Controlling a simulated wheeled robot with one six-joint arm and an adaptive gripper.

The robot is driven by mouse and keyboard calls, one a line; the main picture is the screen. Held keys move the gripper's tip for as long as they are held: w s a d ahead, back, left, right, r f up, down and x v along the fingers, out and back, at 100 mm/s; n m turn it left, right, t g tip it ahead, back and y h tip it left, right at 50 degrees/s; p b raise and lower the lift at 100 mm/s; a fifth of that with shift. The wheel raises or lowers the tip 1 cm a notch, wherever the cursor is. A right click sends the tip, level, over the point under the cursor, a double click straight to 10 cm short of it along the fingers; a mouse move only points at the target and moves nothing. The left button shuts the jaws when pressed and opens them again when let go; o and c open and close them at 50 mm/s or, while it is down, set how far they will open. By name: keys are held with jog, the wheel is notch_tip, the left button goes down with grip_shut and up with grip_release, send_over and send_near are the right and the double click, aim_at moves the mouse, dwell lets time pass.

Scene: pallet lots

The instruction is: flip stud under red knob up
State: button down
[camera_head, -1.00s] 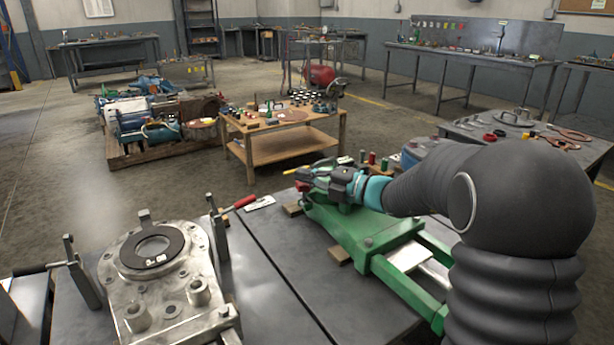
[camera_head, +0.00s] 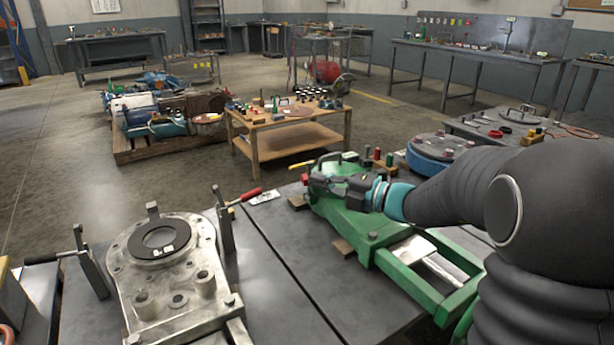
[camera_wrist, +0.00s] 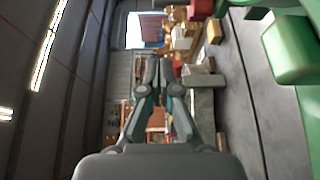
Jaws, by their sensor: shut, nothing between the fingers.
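A small red knob (camera_head: 305,179) shows at the far left end of the green machine (camera_head: 372,238), right by my gripper's tip. A red block-like part (camera_wrist: 200,9) shows at the top of the wrist view; I cannot tell whether it is the same knob. The stud under the knob cannot be made out. My gripper (camera_head: 314,183) is level above the machine's far end, pointing left. In the wrist view its fingertips (camera_wrist: 158,66) are together and empty. Whether it touches the knob is unclear. Green metal (camera_wrist: 290,50) fills the wrist view's upper right.
A steel flange fixture (camera_head: 165,265) with upright clamp bars stands on the bench at left. A red-handled tool (camera_head: 250,194) lies between it and the machine. A blue round part (camera_head: 437,152) is on the right. A wooden table (camera_head: 290,124) stands beyond.

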jog(key=shift+v, duration=2.1)
jog(key=s+a+f+n+g+h, duration=0.1)
jog(key=s+a+n+g+h, duration=0.2)
jog(key=s+n, duration=0.6)
jog(key=s+d+f+n+h, duration=0.2)
jog(key=s+n, duration=0.3)
jog(key=n, duration=0.2)
jog(key=s+d+f+n+g+h, duration=0.1)
jog(key=s+d+f+n+h, duration=0.1)
jog(key=s+n, duration=0.4)
jog(key=s+d+f+n+g+h, duration=0.1)
jog(key=s+n+h, duration=0.3)
jog(key=n, duration=0.4)
jog(key=shift+s+d+f, duration=0.4)
jog(key=shift+s+d, duration=0.3)
jog(key=shift+d, duration=0.2)
jog(key=s+d+n+t+h, duration=0.2)
jog(key=s+d+n+h, duration=0.2)
jog(key=d+n, duration=0.4)
jog(key=shift+n+h, duration=0.4)
jog(key=shift+n, duration=1.3)
jog(key=shift+a, duration=0.1)
